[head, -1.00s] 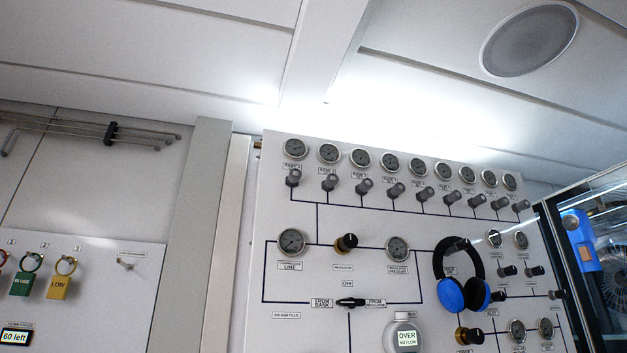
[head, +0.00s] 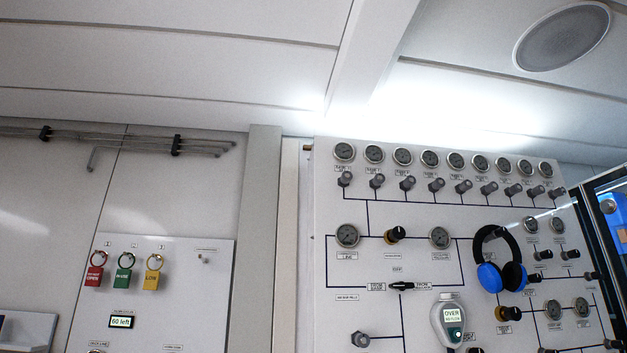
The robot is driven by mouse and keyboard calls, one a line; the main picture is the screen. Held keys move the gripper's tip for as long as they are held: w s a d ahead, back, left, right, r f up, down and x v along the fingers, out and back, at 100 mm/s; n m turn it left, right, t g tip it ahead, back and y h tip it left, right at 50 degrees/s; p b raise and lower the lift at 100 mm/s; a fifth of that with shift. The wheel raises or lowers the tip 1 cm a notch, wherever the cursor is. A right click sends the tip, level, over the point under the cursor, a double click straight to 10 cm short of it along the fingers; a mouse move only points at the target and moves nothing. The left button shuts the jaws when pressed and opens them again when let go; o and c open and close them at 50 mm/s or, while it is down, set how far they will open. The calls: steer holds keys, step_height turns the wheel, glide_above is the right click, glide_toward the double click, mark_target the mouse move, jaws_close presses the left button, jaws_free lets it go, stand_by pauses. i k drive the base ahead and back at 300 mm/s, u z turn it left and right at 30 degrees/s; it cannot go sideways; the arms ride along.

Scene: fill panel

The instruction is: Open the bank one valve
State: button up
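The fill panel (head: 340,270) is a white upright board in the right half of the head view. Along its top runs a row of round gauges, with a row of grey valve knobs below them. The leftmost valve knob (head: 346,179) sits under the leftmost gauge (head: 344,152); a small label between them is too small to read surely. The knobs are joined by a dark line. My gripper is not in view.
Blue and black headphones (head: 488,276) hang on the panel's right part. A handheld meter reading "OVER" (head: 450,315) is on its lower middle. Red (head: 93,277), green (head: 122,279) and yellow (head: 151,281) tags hang on a board at left. A glass-fronted cabinet (head: 606,240) stands at far right.

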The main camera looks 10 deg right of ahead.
mark_target(347, 176)
steer(key=z, duration=0.7)
steer(key=i, duration=0.2)
steer(key=u, duration=1.25)
steer(key=i, duration=0.35)
steer(key=z, duration=0.55)
